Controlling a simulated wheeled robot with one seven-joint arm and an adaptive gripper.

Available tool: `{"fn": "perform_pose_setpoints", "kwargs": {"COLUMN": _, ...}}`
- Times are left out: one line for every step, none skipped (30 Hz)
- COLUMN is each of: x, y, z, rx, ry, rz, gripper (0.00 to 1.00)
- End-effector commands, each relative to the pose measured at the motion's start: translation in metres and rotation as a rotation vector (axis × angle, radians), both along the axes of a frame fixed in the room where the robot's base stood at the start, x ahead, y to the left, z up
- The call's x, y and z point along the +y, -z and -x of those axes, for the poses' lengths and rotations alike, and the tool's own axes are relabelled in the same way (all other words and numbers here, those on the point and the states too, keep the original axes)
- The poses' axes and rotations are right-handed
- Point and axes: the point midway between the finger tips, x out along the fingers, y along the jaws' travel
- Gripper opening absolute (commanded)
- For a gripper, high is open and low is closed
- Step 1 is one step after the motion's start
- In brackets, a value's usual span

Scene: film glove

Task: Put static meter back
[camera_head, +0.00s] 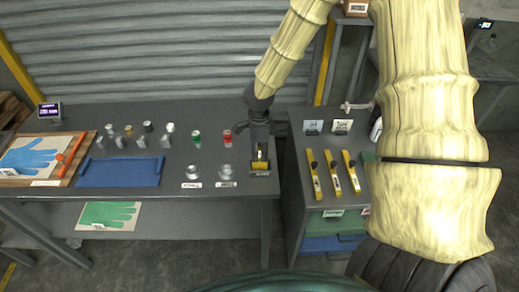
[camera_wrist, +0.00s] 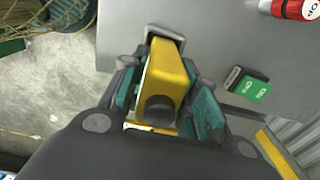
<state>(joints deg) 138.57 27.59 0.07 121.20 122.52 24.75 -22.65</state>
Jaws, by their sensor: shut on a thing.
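The static meter is a yellow body with a dark round knob (camera_wrist: 163,75). My gripper (camera_wrist: 165,108) is shut on it, with teal pads on either side. In the head view my gripper (camera_head: 259,146) points down at the right end of the long bench, and a little of the yellow shows below it. A dark holder (camera_head: 261,173) with a label on its front sits there at the bench edge. In the wrist view the meter's far end meets a grey rim (camera_wrist: 166,32); I cannot tell how deep it sits in it.
A blue mat (camera_head: 120,171) lies further left. Several yellow tools lie on the right cabinet (camera_head: 295,170), past a narrow gap.

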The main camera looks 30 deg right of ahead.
Motion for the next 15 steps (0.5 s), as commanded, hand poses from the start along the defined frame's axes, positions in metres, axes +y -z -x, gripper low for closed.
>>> {"fn": "perform_pose_setpoints", "kwargs": {"x": -0.0002, "y": 0.0020, "z": 0.0006, "rx": 0.001, "ry": 0.001, "rz": -0.001, "gripper": 0.02}}
{"fn": "perform_pose_setpoints", "kwargs": {"x": -0.0002, "y": 0.0023, "z": 0.0007, "rx": 0.002, "ry": 0.001, "rz": -0.001, "gripper": 0.02}}
{"fn": "perform_pose_setpoints", "kwargs": {"x": -0.0002, "y": 0.0026, "z": 0.0009, "rx": 0.002, "ry": 0.001, "rz": -0.001, "gripper": 0.02}}
{"fn": "perform_pose_setpoints", "kwargs": {"x": -0.0002, "y": 0.0027, "z": 0.0010, "rx": 0.002, "ry": 0.001, "rz": -0.001, "gripper": 0.01}}
{"fn": "perform_pose_setpoints", "kwargs": {"x": -0.0002, "y": 0.0028, "z": 0.0011, "rx": 0.002, "ry": 0.001, "rz": -0.001, "gripper": 0.01}}
{"fn": "perform_pose_setpoints", "kwargs": {"x": -0.0002, "y": 0.0029, "z": 0.0013, "rx": 0.003, "ry": 0.001, "rz": -0.001, "gripper": 0.02}}
{"fn": "perform_pose_setpoints", "kwargs": {"x": -0.0002, "y": 0.0032, "z": 0.0016, "rx": 0.003, "ry": 0.001, "rz": -0.001, "gripper": 0.32}}
{"fn": "perform_pose_setpoints", "kwargs": {"x": -0.0002, "y": 0.0033, "z": 0.0016, "rx": 0.003, "ry": 0.001, "rz": -0.001, "gripper": 0.37}}
{"fn": "perform_pose_setpoints", "kwargs": {"x": -0.0002, "y": 0.0034, "z": 0.0016, "rx": 0.003, "ry": 0.001, "rz": -0.001, "gripper": 0.45}}
{"fn": "perform_pose_setpoints", "kwargs": {"x": -0.0002, "y": 0.0033, "z": 0.0016, "rx": 0.003, "ry": 0.001, "rz": -0.001, "gripper": 0.50}}
{"fn": "perform_pose_setpoints", "kwargs": {"x": -0.0002, "y": 0.0032, "z": 0.0016, "rx": 0.003, "ry": 0.001, "rz": -0.001, "gripper": 0.52}}
{"fn": "perform_pose_setpoints", "kwargs": {"x": -0.0002, "y": 0.0031, "z": 0.0014, "rx": 0.003, "ry": 0.001, "rz": -0.001, "gripper": 0.52}}
{"fn": "perform_pose_setpoints", "kwargs": {"x": -0.0002, "y": 0.0029, "z": 0.0014, "rx": 0.003, "ry": 0.001, "rz": -0.001, "gripper": 0.52}}
{"fn": "perform_pose_setpoints", "kwargs": {"x": -0.0002, "y": 0.0028, "z": 0.0013, "rx": 0.003, "ry": 0.001, "rz": -0.001, "gripper": 0.52}}
{"fn": "perform_pose_setpoints", "kwargs": {"x": -0.0002, "y": 0.0027, "z": 0.0013, "rx": 0.003, "ry": 0.001, "rz": -0.001, "gripper": 0.52}}
